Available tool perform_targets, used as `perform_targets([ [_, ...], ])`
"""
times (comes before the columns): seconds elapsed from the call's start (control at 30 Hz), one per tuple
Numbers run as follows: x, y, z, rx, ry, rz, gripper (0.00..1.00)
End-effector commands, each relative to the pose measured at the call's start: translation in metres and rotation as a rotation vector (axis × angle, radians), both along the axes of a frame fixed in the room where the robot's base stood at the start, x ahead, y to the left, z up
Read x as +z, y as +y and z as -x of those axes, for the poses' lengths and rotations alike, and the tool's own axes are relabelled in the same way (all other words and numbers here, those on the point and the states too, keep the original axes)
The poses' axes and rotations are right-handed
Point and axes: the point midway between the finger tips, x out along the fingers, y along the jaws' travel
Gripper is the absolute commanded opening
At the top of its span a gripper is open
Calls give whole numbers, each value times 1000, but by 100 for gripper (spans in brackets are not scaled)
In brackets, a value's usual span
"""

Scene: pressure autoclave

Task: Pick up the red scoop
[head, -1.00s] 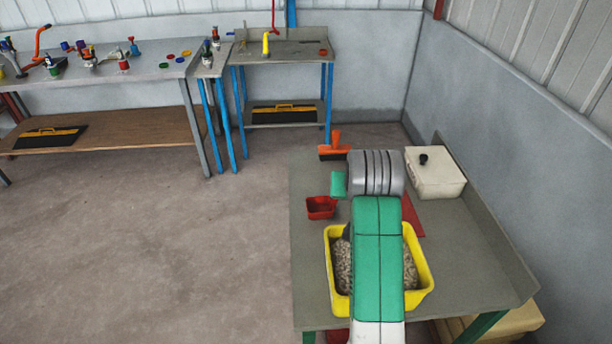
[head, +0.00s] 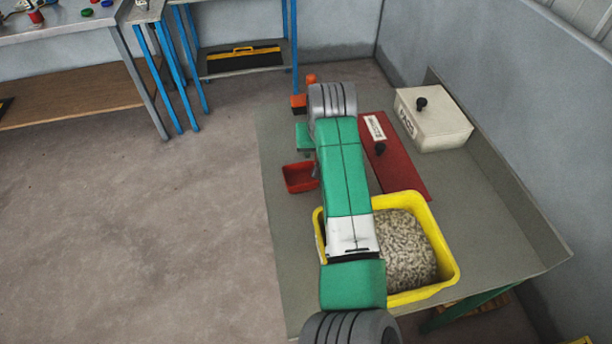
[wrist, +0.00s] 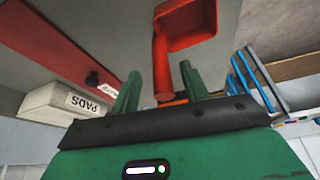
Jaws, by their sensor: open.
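The red scoop (head: 299,177) lies on the grey bench near its left edge, beside my arm in the head view. In the wrist view the scoop's square bowl (wrist: 187,24) is at the top, and its handle extends down toward the space between my fingers. My gripper (wrist: 160,76) is open, with one green finger on each side of the handle's end in the picture. I cannot tell whether the fingers touch it. In the head view my arm hides most of the gripper and the scoop's handle.
A yellow tub (head: 447,262) of pale granules stands at the bench front, partly under my arm. A red board (head: 398,160) with a black knob lies right of the arm. A white PADS box (head: 435,125) stands behind it. An orange object (head: 299,102) is at the far left corner.

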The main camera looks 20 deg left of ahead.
Motion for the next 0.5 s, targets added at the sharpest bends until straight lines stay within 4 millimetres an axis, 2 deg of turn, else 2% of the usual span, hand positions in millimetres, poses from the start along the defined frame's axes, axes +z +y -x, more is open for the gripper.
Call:
perform_targets([
  [0.03, -17, 2, -1, 1, 1, 2, 45],
  [0.13, -27, 4, -6, 0, 0, 1, 45],
  [0.4, -28, 6, -8, 0, -1, 0, 45],
  [0.43, -28, 6, -8, 0, -1, 0, 43],
  [0.5, -28, 6, -8, 0, -1, 0, 30],
])
